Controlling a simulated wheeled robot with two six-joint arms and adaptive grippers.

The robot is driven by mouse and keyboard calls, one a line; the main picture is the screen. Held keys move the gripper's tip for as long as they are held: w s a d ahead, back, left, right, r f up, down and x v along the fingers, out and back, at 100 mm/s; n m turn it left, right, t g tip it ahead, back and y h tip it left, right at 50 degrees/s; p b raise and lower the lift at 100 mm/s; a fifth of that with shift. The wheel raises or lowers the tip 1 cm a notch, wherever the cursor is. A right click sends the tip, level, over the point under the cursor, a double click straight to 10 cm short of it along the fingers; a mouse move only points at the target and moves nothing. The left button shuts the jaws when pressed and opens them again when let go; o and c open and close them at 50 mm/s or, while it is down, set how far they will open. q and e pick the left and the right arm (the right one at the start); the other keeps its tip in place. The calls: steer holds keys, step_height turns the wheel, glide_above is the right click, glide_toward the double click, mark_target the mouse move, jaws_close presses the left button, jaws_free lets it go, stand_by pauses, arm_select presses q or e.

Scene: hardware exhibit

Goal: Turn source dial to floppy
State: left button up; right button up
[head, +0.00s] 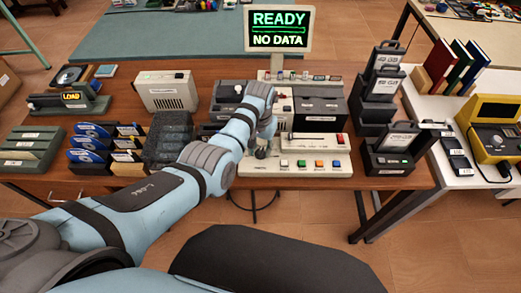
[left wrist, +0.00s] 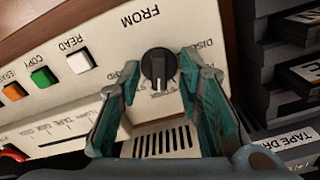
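The source dial (left wrist: 158,66) is a small black knob on the cream front panel, under the printed word FROM, which appears upside down in the left wrist view. A white mark shows on the dial's lower edge there. My left gripper (head: 262,150) is open, with one teal finger on each side of the dial. I cannot tell whether either finger touches it. The fingers partly hide the labels around the dial; "DISC" shows in part. In the head view my left arm and gripper cover the dial on the console (head: 312,171). My right gripper is in neither view.
White, green and orange buttons (left wrist: 42,77) sit beside the dial on the panel. The screen (head: 279,29) reads READY, NO DATA. Disk racks (head: 90,142) stand left of the console and dark cartridge units (head: 390,150) right. A yellow device (head: 495,125) is on the white table.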

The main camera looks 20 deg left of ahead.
arm_select(q)
steer(key=shift+f, duration=0.1)
steer(key=shift+s+d+r, duration=0.1)
steer(key=shift+s+r, duration=0.15)
steer(key=shift+s, duration=0.05)
steer(key=c, duration=0.3)
jaws_close()
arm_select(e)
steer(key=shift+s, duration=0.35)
